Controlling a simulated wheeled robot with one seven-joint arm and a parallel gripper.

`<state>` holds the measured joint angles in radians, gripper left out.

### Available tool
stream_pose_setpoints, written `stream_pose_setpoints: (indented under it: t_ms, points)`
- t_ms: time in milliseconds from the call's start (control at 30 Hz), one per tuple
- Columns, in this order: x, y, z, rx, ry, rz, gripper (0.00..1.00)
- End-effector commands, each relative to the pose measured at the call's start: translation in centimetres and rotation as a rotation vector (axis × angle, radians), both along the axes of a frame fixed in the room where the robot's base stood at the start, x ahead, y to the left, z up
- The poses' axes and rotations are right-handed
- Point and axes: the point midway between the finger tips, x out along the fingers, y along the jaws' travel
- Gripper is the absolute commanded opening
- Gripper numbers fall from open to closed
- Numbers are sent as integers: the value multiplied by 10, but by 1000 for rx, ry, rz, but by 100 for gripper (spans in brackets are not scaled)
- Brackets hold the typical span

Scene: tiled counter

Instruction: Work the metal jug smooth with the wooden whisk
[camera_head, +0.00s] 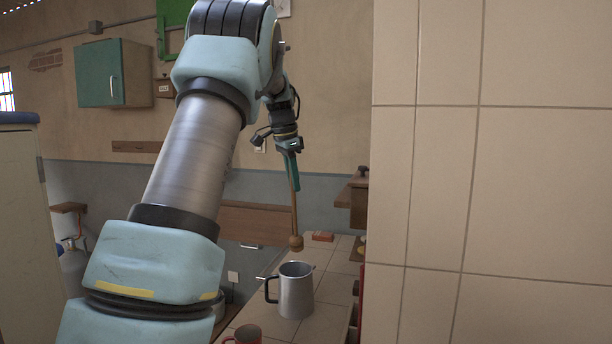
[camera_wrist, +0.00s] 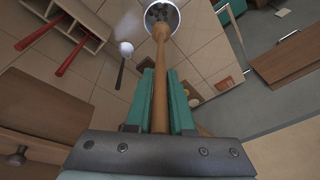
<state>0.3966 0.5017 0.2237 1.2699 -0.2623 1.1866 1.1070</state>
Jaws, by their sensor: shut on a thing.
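The metal jug (camera_head: 296,292) stands upright on the tiled counter, its dark handle to the left. In the wrist view its round pale rim (camera_wrist: 178,22) shows at the top, cut by the picture edge. The wooden whisk (camera_head: 294,205) hangs nearly upright from my gripper (camera_head: 290,160), its bulbous head just above the jug in the head view. In the wrist view the whisk shaft (camera_wrist: 160,85) runs between the teal fingers of my gripper (camera_wrist: 160,98), which are shut on it. The whisk head overlaps the jug's mouth there, so its exact height is hard to tell.
A reddish mug (camera_head: 246,335) stands at the counter's near end. A small orange-red box (camera_head: 323,236) lies beyond the jug. A tiled wall (camera_head: 440,200) closes off the right. Red-handled tools (camera_wrist: 70,55) and a dark-handled ladle (camera_wrist: 122,58) show in the wrist view.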

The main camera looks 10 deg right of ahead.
Motion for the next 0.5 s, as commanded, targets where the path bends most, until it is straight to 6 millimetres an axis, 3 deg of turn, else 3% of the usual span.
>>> stream_pose_setpoints:
  t_ms: [167,500]
  points:
    - [8,5,-4,-3,-6,16,0]
    - [0,7,-25,-3,-4,16,0]
